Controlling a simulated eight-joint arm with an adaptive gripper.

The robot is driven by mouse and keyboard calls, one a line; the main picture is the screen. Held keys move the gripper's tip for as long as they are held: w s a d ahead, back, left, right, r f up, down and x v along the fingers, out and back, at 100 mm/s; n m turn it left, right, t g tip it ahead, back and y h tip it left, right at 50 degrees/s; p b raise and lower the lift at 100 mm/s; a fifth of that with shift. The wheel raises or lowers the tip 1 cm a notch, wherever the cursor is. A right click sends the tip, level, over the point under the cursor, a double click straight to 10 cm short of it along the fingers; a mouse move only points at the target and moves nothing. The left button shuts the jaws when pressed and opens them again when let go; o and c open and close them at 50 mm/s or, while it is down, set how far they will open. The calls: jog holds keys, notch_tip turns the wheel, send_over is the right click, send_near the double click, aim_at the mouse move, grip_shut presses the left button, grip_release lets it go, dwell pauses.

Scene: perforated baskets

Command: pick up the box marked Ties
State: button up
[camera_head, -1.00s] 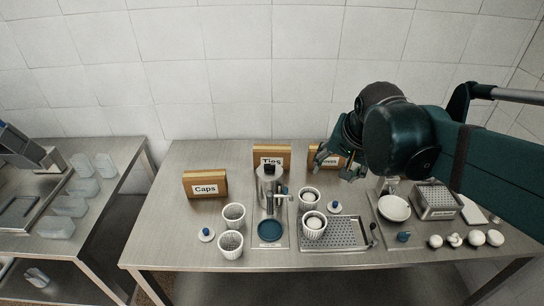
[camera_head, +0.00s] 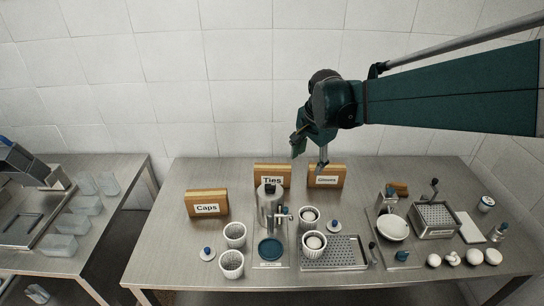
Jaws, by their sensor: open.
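The box marked Ties (camera_head: 272,170) is a brown wooden box with a white label, standing upright at the back of the metal table near the wall. A metal cylinder (camera_head: 269,203) stands in front of it and covers its lower part. My gripper (camera_head: 309,157) is open and empty. In the picture it is up and to the right of the Ties box, above the left part of a similar box with a white label (camera_head: 327,182). The gripper appears apart from both boxes.
A box marked Caps (camera_head: 207,209) stands to the left. A perforated tray (camera_head: 336,252), a white bowl (camera_head: 394,228) and several white round things stand right.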

aim_at(272, 167)
jog(key=w+a+f+m+g+p, duration=0.1)
jog(key=w+a+f+m, duration=0.1)
jog(key=w+f, duration=0.3)
jog(key=w+a+f+m+g+p, duration=0.1)
jog(key=w+a+f+m+p, duration=0.1)
jog(key=w+a+f, duration=0.3)
jog(key=w+a+f+m+g+p, duration=0.1)
jog(key=w+a+f+m, duration=0.2)
jog(key=w+f, duration=0.3)
jog(key=shift+w+a+m+p, duration=0.2)
jog(key=shift+w+a, duration=0.15)
jog(key=shift+w, duration=0.25)
jog(key=shift+w+a+m+p, duration=0.15)
jog(key=shift+w+a, duration=0.15)
jog(key=shift+w, duration=0.25)
jog(key=shift+w+a+f, duration=0.3)
jog(key=shift+f, duration=0.3)
jog(key=shift+f, duration=1.3)
jog(key=shift+f, duration=0.1)
jog(key=shift+d+f, duration=0.1)
jog(key=shift+f, duration=2.4)
